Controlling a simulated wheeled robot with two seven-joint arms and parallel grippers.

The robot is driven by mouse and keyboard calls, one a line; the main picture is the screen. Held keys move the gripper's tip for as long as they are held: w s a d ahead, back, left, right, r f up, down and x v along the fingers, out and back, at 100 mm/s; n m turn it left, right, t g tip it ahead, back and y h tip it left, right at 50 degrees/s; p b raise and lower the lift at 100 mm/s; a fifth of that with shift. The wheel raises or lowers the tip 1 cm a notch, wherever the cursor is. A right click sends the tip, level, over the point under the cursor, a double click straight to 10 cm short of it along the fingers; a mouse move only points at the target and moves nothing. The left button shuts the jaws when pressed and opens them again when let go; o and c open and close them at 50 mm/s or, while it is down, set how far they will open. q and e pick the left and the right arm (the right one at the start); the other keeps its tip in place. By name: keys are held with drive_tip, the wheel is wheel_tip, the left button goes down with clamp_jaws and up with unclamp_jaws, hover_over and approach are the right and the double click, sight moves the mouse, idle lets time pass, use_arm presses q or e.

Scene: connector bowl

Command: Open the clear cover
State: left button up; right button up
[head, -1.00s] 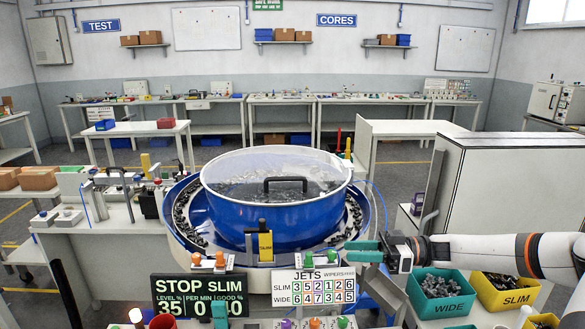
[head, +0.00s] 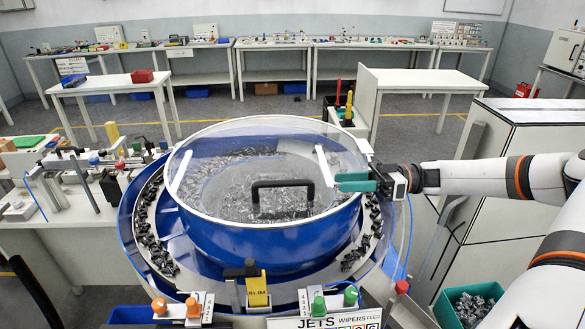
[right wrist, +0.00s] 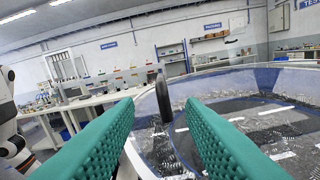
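The clear cover (head: 225,150) lies flat over the blue bowl (head: 262,245), and many small metal parts show through it. Its black bar handle (head: 283,184) stands up near the front middle. My right gripper (head: 340,182) reaches in from the right, above the right part of the cover, with its green fingers pointing left at the handle. In the right wrist view its fingers (right wrist: 162,118) are apart and empty. The handle (right wrist: 162,95) shows end-on between and beyond them, apart from both. My left gripper is not in view.
A ring track with dark connectors (head: 150,235) surrounds the bowl. Orange and green knobs (head: 160,306) and a yellow SLIM block (head: 257,290) stand at the front. A teal bin of parts (head: 468,305) is at lower right. A grey cabinet (head: 520,140) stands right.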

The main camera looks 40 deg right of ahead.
sight(300, 182)
drive_tip(key=shift+w+d, duration=0.1)
drive_tip(key=shift+w, duration=0.3)
drive_tip(key=x, duration=0.4)
drive_tip(key=shift+s+a+r+b, duration=0.15)
drive_tip(key=shift+s+a+b, duration=0.15)
drive_tip(key=shift+s+a, duration=0.05)
drive_tip(key=p+x, duration=0.2)
drive_tip(key=x, duration=0.4)
drive_tip(key=shift+w+r, duration=0.1)
drive_tip(key=shift+w, duration=0.15)
drive_tip(key=shift+w+a, duration=0.25)
drive_tip(key=shift+a, duration=0.35)
drive_tip(key=shift+c, duration=0.7)
clamp_jaws()
